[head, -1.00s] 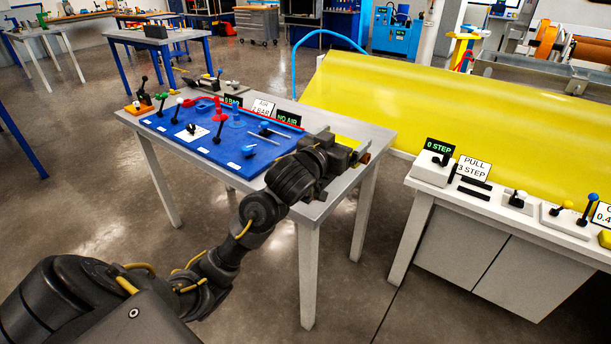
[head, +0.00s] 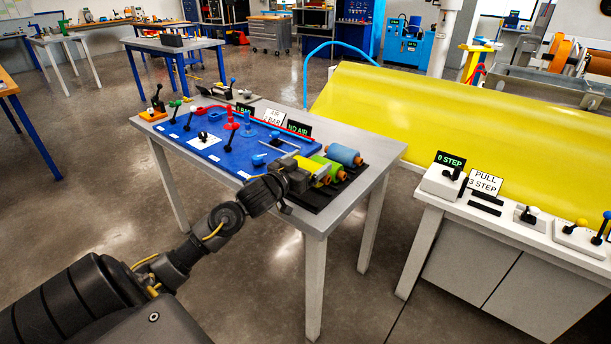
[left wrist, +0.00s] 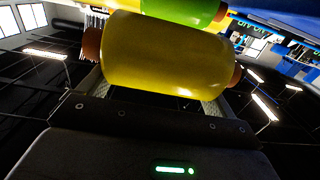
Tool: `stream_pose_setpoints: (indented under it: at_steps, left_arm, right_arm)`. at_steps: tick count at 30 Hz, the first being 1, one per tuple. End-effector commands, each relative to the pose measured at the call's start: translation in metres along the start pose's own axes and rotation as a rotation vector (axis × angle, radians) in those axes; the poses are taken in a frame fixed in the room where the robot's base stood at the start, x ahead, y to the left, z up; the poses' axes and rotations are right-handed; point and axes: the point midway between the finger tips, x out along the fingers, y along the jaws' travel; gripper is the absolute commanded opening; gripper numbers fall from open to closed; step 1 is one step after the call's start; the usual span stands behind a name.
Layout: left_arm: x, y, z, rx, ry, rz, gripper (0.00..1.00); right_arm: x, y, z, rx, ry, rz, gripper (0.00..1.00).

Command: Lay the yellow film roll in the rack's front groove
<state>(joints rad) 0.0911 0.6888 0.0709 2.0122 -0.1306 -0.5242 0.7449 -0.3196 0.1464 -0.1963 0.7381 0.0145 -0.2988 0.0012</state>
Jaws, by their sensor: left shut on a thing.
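The yellow film roll (head: 309,166), with orange-brown ends, is between the fingers of my left gripper (head: 298,170), which is shut on it. In the left wrist view the yellow roll (left wrist: 165,55) lies across the two fingers, close to the camera. In the head view it is at the front of the rack (head: 318,197), a dark plate on the table corner, beside the green roll. The front groove is hidden under roll and gripper, so I cannot tell whether the roll touches it. My right gripper is out of view.
A green roll (head: 327,167) and a blue roll (head: 344,154) lie behind the yellow one on the rack. A blue panel (head: 215,150) with levers and signs is to the left. The grey table's right corner (head: 380,150) is clear.

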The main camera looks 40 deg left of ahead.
Motion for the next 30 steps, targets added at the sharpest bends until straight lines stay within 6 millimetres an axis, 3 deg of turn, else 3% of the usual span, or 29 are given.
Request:
stream_pose_setpoints:
  at_steps: [5, 15, 30]
  left_arm:
    - [0.000, -0.002, 0.001, 0.000, 0.003, 0.000, 0.59]
    - [0.000, -0.010, 0.039, -0.001, 0.003, -0.001, 0.59]
    - [0.000, -0.009, 0.047, 0.000, 0.003, 0.000, 0.59]
  right_arm:
    - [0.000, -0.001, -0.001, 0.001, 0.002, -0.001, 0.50]
    - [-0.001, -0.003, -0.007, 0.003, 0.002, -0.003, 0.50]
    - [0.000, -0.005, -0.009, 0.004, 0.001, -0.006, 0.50]
